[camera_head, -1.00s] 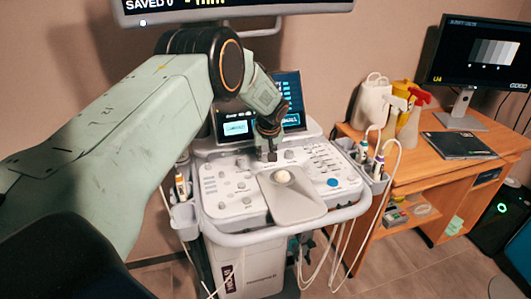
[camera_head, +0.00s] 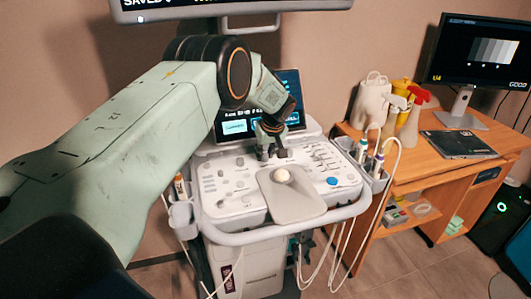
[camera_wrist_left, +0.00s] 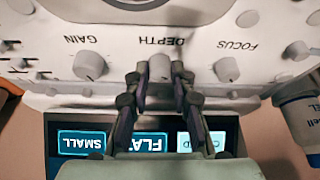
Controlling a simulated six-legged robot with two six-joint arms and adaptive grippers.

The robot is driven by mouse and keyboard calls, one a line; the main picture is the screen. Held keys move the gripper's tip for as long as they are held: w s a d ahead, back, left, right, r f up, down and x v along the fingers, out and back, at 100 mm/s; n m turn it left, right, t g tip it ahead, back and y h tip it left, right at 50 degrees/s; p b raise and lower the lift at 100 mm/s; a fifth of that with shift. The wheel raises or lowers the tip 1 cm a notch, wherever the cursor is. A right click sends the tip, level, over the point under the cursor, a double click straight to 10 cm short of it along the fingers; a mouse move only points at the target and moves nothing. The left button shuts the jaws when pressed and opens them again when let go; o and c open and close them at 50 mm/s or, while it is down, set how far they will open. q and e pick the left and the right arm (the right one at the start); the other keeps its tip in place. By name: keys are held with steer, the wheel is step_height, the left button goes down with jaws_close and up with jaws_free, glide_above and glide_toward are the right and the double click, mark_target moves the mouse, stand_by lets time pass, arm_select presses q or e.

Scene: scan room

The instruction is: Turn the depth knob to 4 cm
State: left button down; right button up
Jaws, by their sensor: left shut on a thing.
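The depth knob (camera_wrist_left: 160,68) is a small grey knob under the upside-down label DEPTH in the left wrist view. My left gripper (camera_wrist_left: 160,72) has one dark fingertip on each side of it and is shut on it. In the head view my left gripper (camera_head: 273,154) reaches down to the back of the white control panel (camera_head: 232,205), and its fingers hide the knob there. The knob's pointer and setting cannot be read. My right gripper is not in view.
In the left wrist view the gain knob (camera_wrist_left: 90,66) and focus knob (camera_wrist_left: 227,69) flank the gripper closely. A touch screen (camera_wrist_left: 80,141) stands just behind. The trackball (camera_head: 283,176) is in front. A wooden desk (camera_head: 402,180) with bottles stands to the right.

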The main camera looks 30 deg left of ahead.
arm_select(q)
steer(key=c, duration=1.5)
jaws_free()
steer(key=shift+w+a+r, duration=0.15)
steer(key=shift+w+r, duration=0.05)
steer(key=shift+r, duration=0.05)
steer(key=o, duration=0.4)
steer(key=shift+s+f, duration=0.15)
steer(key=shift+f, duration=0.05)
steer(key=v, duration=1.2)
